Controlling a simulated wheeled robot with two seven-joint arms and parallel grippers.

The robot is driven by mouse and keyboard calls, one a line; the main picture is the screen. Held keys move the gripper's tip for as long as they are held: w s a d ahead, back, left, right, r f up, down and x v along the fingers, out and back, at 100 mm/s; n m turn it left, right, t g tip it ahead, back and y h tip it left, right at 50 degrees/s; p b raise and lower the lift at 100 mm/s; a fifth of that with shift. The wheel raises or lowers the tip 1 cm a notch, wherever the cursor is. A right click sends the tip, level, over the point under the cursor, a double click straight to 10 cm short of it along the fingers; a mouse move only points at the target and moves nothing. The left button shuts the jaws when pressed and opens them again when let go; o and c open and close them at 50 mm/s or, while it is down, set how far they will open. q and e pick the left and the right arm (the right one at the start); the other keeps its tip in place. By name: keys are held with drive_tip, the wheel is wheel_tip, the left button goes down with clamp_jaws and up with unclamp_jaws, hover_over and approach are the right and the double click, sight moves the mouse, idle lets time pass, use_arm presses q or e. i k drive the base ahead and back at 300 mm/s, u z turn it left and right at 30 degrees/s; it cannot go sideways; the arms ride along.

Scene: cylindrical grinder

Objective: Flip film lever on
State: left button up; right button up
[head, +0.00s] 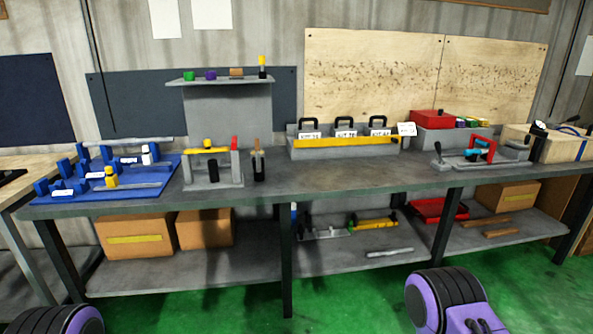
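No part is clearly readable as the film lever. Candidates stand on the grey bench (330,178). A grey fixture (212,175) left of the middle has a yellow knob (208,144) on top and a red upright piece (235,143) at its right end. A grey device (465,160) at the right carries a red and teal part (481,149) and a small upright black-tipped handle (438,149). Whether any lever is on or off is too small to tell. Purple and black parts of my arms show at the bottom edge, but neither gripper is in view.
Blue fixtures on a blue mat (150,185) fill the bench's left end. A grey rack (345,150) with black handles stands at the back middle. A red box (426,119) is at the back right. Cardboard boxes (205,231) sit on the lower shelf. The front middle bench is clear.

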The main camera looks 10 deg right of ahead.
sight(437, 145)
drive_tip(key=i, duration=1)
drive_tip(key=z, duration=1.5)
drive_tip(key=i, duration=1.1)
drive_tip(key=z, duration=0.45)
